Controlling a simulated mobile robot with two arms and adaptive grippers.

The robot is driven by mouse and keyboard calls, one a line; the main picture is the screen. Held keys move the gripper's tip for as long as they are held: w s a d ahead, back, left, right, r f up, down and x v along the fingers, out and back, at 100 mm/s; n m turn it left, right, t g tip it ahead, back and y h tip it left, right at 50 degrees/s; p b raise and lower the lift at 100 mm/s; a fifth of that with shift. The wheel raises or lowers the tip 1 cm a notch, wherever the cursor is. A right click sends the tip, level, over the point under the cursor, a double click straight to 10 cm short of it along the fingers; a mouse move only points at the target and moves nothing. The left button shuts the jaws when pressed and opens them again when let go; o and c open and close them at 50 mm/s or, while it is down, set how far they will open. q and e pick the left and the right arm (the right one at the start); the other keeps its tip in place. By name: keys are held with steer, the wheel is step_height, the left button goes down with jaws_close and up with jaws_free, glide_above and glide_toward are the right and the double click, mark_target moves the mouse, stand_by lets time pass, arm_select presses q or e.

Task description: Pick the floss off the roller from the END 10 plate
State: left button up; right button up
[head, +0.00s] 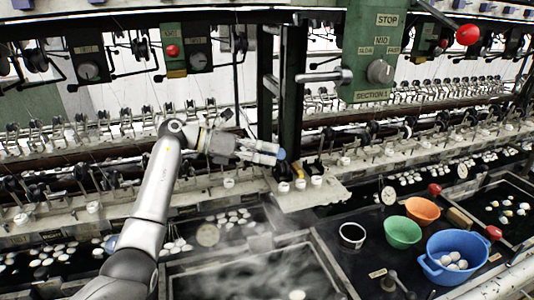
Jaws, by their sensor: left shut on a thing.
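My left gripper (262,153) is at the end of the pale arm that comes in from the lower left. It is shut, in front of the machine's long row of reels and guides, just left of the dark green post. A small blue thing (281,154) shows at its fingertips; I cannot tell exactly what it is. I cannot make out any floss or read an END 10 plate at this size. My right gripper is not in view.
The green post (292,90) and a green control box (375,60) with a metal handle (325,76) stand close by. Below lie dark basins with white cocoons (235,217). A green bowl (402,232), an orange bowl (422,210) and a blue basin (435,270) stand at right.

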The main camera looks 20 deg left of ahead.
arm_select(q)
steer(key=shift+s+a, duration=0.1)
steer(key=shift+a, duration=0.1)
steer(key=shift+s+d+r, duration=0.15)
steer(key=shift+r, duration=0.1)
steer(key=s+d+r+p, duration=0.3)
steer(key=s+r, duration=0.1)
steer(key=shift+s+r, duration=0.25)
steer(key=shift+s, duration=0.1)
steer(key=shift+f, duration=0.1)
